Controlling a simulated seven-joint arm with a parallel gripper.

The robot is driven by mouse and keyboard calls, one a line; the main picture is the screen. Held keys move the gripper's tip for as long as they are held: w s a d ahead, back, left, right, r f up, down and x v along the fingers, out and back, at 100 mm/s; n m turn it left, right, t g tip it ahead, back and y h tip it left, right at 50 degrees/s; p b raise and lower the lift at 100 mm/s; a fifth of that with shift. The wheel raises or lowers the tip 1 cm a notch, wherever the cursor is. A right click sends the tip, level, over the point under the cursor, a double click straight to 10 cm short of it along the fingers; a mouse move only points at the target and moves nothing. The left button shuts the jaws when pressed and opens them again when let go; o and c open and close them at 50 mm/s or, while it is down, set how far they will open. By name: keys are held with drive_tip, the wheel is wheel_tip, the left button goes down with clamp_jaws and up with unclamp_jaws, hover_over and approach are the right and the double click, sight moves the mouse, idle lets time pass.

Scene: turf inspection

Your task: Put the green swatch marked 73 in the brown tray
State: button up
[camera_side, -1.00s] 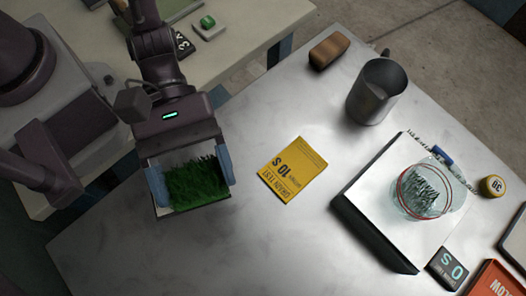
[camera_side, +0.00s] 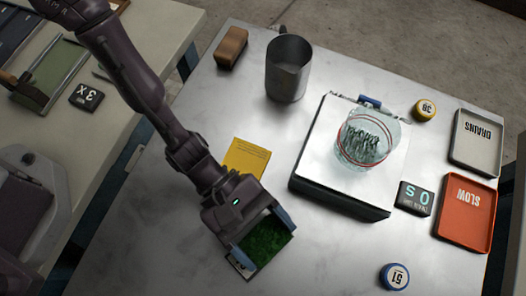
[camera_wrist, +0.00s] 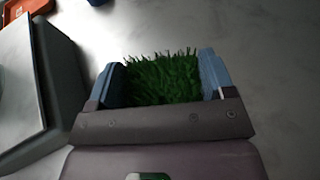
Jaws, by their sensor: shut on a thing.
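My gripper (camera_side: 262,238) is shut on a green turf swatch (camera_side: 268,240), with a blue finger on each side of it. The swatch also shows in the wrist view (camera_wrist: 162,80) between the blue fingers. A pale label is on its near edge in the side view, but its number is too small to read. The swatch is over the metal table, near the yellow card; its height cannot be told. An orange-red tray (camera_side: 447,234) marked SLOW and a grey tray (camera_side: 458,151) marked DRAINS lie at the right. I see no clearly brown tray.
A white-topped block (camera_side: 318,172) bearing a glass (camera_side: 350,140) stands between my gripper and the trays. A dark display (camera_side: 416,198), blue disc (camera_side: 394,277), yellow disc (camera_side: 424,110), metal mug (camera_side: 288,75) and brown block (camera_side: 232,47) are around.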

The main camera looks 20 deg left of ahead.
drive_tip(key=shift+f, duration=0.8)
drive_tip(key=shift+f, duration=0.15)
drive_tip(key=o, duration=0.9)
drive_tip(key=shift+o, duration=0.2)
drive_tip(key=shift+r, duration=0.2)
drive_tip(key=v, duration=1.2)
drive_tip(key=shift+r, duration=0.1)
